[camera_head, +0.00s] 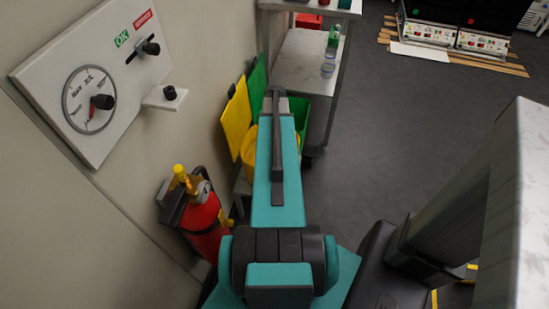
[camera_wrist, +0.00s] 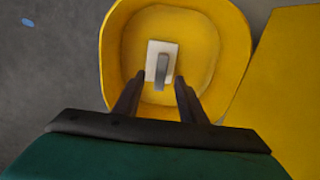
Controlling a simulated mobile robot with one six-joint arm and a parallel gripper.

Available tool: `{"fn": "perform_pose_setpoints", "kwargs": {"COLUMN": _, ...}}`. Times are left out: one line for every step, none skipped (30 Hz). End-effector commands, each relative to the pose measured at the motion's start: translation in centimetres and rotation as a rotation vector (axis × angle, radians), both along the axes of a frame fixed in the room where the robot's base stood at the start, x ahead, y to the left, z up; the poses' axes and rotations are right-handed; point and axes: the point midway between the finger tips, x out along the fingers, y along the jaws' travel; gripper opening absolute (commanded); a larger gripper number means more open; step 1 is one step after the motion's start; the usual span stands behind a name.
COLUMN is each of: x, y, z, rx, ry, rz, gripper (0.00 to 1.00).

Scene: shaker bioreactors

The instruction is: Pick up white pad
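The white pad (camera_wrist: 152,66) lies inside a yellow bin (camera_wrist: 117,45) in the wrist view. It is a small pale rectangle with a grey handle-like piece (camera_wrist: 161,72) standing up from it. My gripper (camera_wrist: 158,78) is open, with its two dark fingers apart over the near side of the bin. The pad shows between and just beyond the fingertips, with nothing held. How far the fingers are above the pad I cannot tell. In the head view my arm covers the gripper and the pad, and only part of the yellow bin (camera_head: 250,150) shows.
A yellow lid (camera_head: 236,118) and a green lid (camera_head: 257,82) stand against the wall, and a green bin (camera_head: 302,112) is beside them. A fire extinguisher (camera_head: 205,220) and a gauge panel (camera_head: 85,95) are on the left wall. A shelf cart (camera_head: 305,65) stands beyond. Open floor (camera_head: 400,120) lies right.

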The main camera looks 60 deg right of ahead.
Motion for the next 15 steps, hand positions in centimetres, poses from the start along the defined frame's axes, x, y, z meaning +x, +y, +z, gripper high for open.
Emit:
{"fn": "perform_pose_setpoints", "kwargs": {"x": -0.01, "y": -0.01, "z": -0.09, "rx": 0.000, "ry": 0.000, "rz": 0.000, "gripper": 0.38}}
{"fn": "perform_pose_setpoints", "kwargs": {"x": -0.02, "y": -0.02, "z": -0.11, "rx": 0.000, "ry": 0.000, "rz": 0.000, "gripper": 0.38}}
{"fn": "perform_pose_setpoints", "kwargs": {"x": -0.02, "y": -0.02, "z": -0.12, "rx": 0.000, "ry": 0.000, "rz": 0.000, "gripper": 0.38}}
{"fn": "perform_pose_setpoints", "kwargs": {"x": -0.01, "y": -0.03, "z": -0.11, "rx": -0.001, "ry": 0.000, "rz": 0.000, "gripper": 0.38}}
{"fn": "perform_pose_setpoints", "kwargs": {"x": -0.02, "y": -0.03, "z": -0.11, "rx": -0.001, "ry": 0.000, "rz": -0.001, "gripper": 0.38}}
{"fn": "perform_pose_setpoints", "kwargs": {"x": -0.02, "y": -0.03, "z": -0.11, "rx": -0.001, "ry": 0.000, "rz": -0.001, "gripper": 0.38}}
{"fn": "perform_pose_setpoints", "kwargs": {"x": -0.02, "y": -0.03, "z": -0.10, "rx": -0.001, "ry": 0.000, "rz": -0.001, "gripper": 0.38}}
{"fn": "perform_pose_setpoints", "kwargs": {"x": -0.03, "y": -0.03, "z": -0.10, "rx": -0.001, "ry": 0.000, "rz": -0.001, "gripper": 0.38}}
{"fn": "perform_pose_setpoints", "kwargs": {"x": -0.03, "y": -0.03, "z": -0.10, "rx": -0.001, "ry": 0.000, "rz": -0.001, "gripper": 0.38}}
{"fn": "perform_pose_setpoints", "kwargs": {"x": -0.04, "y": -0.03, "z": -0.11, "rx": -0.001, "ry": 0.000, "rz": -0.001, "gripper": 0.38}}
{"fn": "perform_pose_setpoints", "kwargs": {"x": -0.04, "y": -0.03, "z": -0.13, "rx": 0.000, "ry": 0.000, "rz": -0.001, "gripper": 0.38}}
{"fn": "perform_pose_setpoints", "kwargs": {"x": -0.05, "y": -0.04, "z": -0.19, "rx": 0.000, "ry": 0.000, "rz": -0.001, "gripper": 0.38}}
{"fn": "perform_pose_setpoints", "kwargs": {"x": -0.05, "y": -0.03, "z": -0.26, "rx": 0.000, "ry": 0.000, "rz": -0.001, "gripper": 0.38}}
{"fn": "perform_pose_setpoints", "kwargs": {"x": -0.07, "y": -0.02, "z": -0.36, "rx": 0.000, "ry": 0.000, "rz": -0.001, "gripper": 0.38}}
{"fn": "perform_pose_setpoints", "kwargs": {"x": -0.08, "y": -0.01, "z": -0.53, "rx": 0.000, "ry": 0.000, "rz": -0.001, "gripper": 0.38}}
